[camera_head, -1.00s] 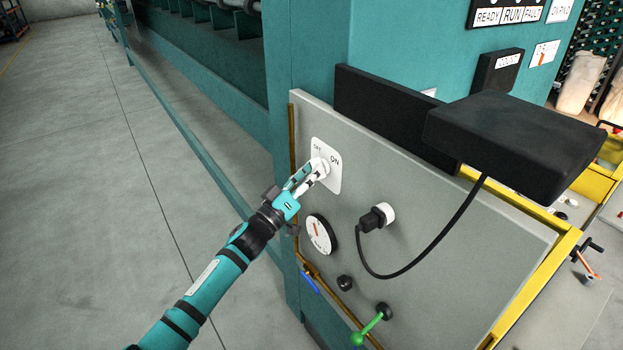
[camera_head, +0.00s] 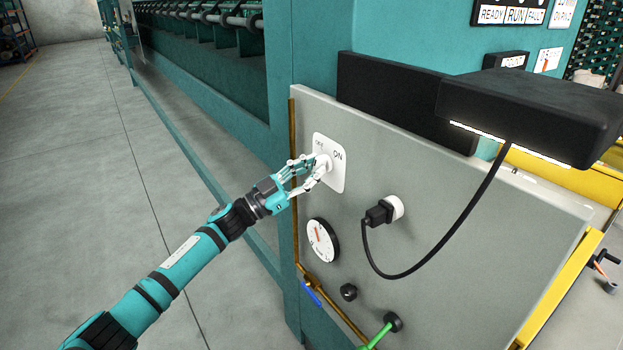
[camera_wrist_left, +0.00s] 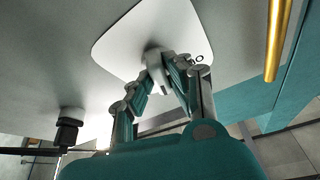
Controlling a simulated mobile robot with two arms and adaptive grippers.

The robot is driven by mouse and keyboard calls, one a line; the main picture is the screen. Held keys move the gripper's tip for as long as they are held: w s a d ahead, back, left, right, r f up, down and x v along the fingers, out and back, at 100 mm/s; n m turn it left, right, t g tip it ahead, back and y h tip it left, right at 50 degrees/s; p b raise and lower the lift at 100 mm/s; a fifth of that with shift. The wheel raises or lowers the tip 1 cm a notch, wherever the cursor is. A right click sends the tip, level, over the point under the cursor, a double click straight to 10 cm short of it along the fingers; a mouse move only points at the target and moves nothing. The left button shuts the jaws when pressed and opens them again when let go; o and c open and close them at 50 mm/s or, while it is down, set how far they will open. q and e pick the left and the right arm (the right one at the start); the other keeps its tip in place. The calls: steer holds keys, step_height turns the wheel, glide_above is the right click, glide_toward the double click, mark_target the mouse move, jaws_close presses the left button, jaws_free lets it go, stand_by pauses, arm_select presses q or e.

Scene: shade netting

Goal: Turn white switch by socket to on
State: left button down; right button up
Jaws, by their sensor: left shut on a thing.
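The white switch is a round knob (camera_wrist_left: 154,58) on a white plate (camera_head: 335,178) marked OFF at left and ON at right. My left gripper (camera_head: 321,167) has its fingertips around the knob and is shut on it; the left wrist view shows both fingers (camera_wrist_left: 168,77) at the knob's sides. The fingers partly hide the knob, so its pointing direction is hard to tell. The white socket (camera_head: 396,207) with a black plug (camera_head: 378,214) in it is to the lower right of the plate. My right gripper is not in view.
A black lamp box (camera_head: 530,115) with a lit white strip juts out at upper right; its cable (camera_head: 455,228) hangs to the plug. Below the switch are a round dial (camera_head: 322,241), a black knob (camera_head: 348,292) and a green lever (camera_head: 380,335). Open floor (camera_head: 70,200) lies left.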

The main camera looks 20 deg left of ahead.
arm_select(q)
steer(key=m+g, duration=0.1)
steer(key=m, duration=0.1)
steer(key=m+b, duration=0.1)
steer(key=m, duration=0.1)
steer(key=m+g+h, duration=0.1)
steer(key=m, duration=0.1)
steer(key=shift+w+a+r+g+b, duration=0.1)
steer(key=shift+r+g+b, duration=0.2)
steer(key=shift+b, duration=0.1)
steer(key=shift+m, duration=0.4)
steer(key=shift+r+m, duration=0.1)
steer(key=shift+m, duration=0.2)
steer(key=c, duration=1.6)
jaws_free()
steer(key=shift+g, duration=0.3)
steer(key=o, duration=0.3)
steer(key=shift+d, duration=0.2)
steer(key=shift+a+f, duration=0.4)
steer(key=shift+a, duration=0.05)
steer(key=v, duration=1.1)
